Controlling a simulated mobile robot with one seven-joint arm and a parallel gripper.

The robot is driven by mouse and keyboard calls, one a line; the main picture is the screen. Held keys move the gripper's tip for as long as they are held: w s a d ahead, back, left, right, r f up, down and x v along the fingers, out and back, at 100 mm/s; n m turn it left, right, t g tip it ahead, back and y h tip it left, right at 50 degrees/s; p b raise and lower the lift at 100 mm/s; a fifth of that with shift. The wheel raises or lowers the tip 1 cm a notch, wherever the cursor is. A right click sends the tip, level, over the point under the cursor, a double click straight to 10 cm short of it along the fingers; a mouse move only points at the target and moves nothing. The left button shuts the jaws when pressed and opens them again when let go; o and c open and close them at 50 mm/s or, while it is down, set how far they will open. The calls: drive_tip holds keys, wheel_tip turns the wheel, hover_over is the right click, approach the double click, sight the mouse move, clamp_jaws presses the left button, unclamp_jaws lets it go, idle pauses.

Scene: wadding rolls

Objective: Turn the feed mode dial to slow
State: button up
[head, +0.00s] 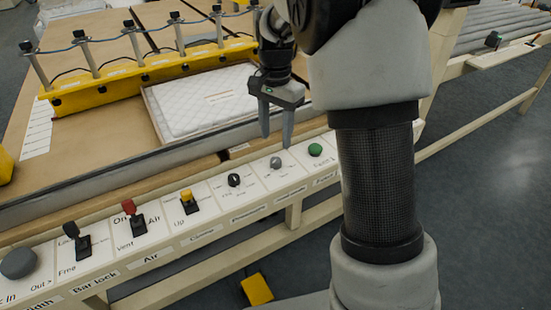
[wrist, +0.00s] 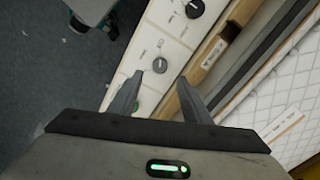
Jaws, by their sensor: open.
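A grey dial (head: 276,162) sits on the white control panel, between a black dial (head: 234,180) and a green button (head: 315,150). The labels there are too small to read surely, so I cannot tell which dial is the feed mode dial. My gripper (head: 276,138) points down, open and empty, just above the grey dial in the head view. In the wrist view the grey dial (wrist: 160,65) shows just beyond the gap between the fingertips (wrist: 159,76), apart from both. The black dial (wrist: 194,9) is further up, and the left finger partly hides the green button (wrist: 137,107).
Left along the panel stand a yellow lever (head: 188,200), a red lever (head: 132,215), a black lever (head: 76,240) and a grey knob (head: 18,263). A white quilted pad (head: 200,100) lies behind the panel, near a yellow bar (head: 140,75).

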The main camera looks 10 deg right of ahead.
sight(276, 160)
wheel_tip(276, 160, down, 8)
drive_tip(key=shift+r+b, duration=0.15)
drive_tip(key=shift+b, duration=0.7)
drive_tip(key=c, duration=1)
drive_tip(key=shift+c, duration=0.2)
drive_tip(key=shift+r+n+p, duration=0.1)
drive_tip(key=shift+n+p, duration=0.2)
drive_tip(key=shift+n, duration=0.1)
drive_tip(key=n+p, duration=0.3)
drive_tip(key=n, duration=0.1)
drive_tip(key=shift+n, duration=0.3)
drive_tip(key=n+p, duration=0.2)
drive_tip(key=n, duration=0.4)
drive_tip(key=shift+p, duration=0.3)
drive_tip(key=shift+n, duration=0.4)
